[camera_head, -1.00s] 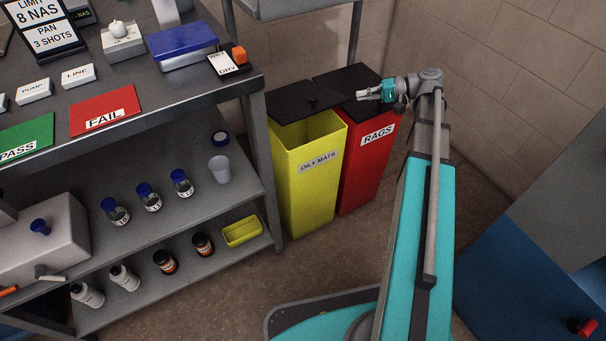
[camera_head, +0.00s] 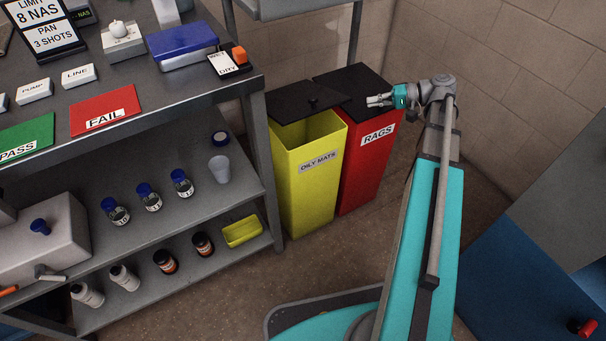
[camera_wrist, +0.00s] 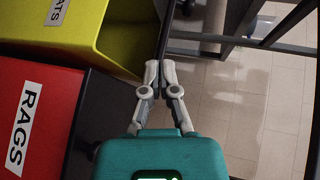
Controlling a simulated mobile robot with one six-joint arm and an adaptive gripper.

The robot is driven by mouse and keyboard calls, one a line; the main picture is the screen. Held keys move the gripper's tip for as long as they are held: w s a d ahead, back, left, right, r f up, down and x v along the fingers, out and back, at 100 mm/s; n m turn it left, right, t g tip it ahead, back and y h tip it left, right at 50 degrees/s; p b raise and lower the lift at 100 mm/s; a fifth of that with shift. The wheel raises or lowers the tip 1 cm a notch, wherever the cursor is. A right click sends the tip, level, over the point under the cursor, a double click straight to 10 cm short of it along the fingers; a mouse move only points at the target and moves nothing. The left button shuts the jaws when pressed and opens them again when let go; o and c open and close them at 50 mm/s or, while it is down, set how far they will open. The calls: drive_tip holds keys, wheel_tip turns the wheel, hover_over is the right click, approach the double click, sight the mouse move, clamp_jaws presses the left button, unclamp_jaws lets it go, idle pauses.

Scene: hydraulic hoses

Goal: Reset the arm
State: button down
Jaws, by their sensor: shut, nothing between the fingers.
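My teal arm rises from the bottom right of the head view and bends at the top near the wall.
A yellow OILY MATS bin (camera_head: 309,185) stands left of the red one, its dark lid (camera_head: 307,101) raised. A grey workbench (camera_head: 190,92) with shelves fills the left. A blue cabinet (camera_head: 525,270) is at lower right. Open floor (camera_head: 290,260) lies in front of the bins.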

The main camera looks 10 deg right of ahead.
idle(0.4)
drive_tip(key=s+a+f+n+g+h, duration=0.2)
drive_tip(key=s+a+f+h, duration=0.3)
drive_tip(key=a+f+h, duration=0.3)
drive_tip(key=s+a+f+n+g+h, duration=0.1)
drive_tip(key=s+a+f+g+h, duration=0.1)
drive_tip(key=s+a+f+h, duration=0.6)
wheel_tip(320, 180, up, 35)
drive_tip(key=w+a+y+p, duration=0.1)
drive_tip(key=w+y+p, duration=0.1)
drive_tip(key=p, duration=3)
drive_tip(key=shift+w+a+r, duration=0.2)
drive_tip(key=shift+w+a, duration=0.05)
drive_tip(key=shift+w, duration=0.1)
drive_tip(key=shift+w, duration=0.15)
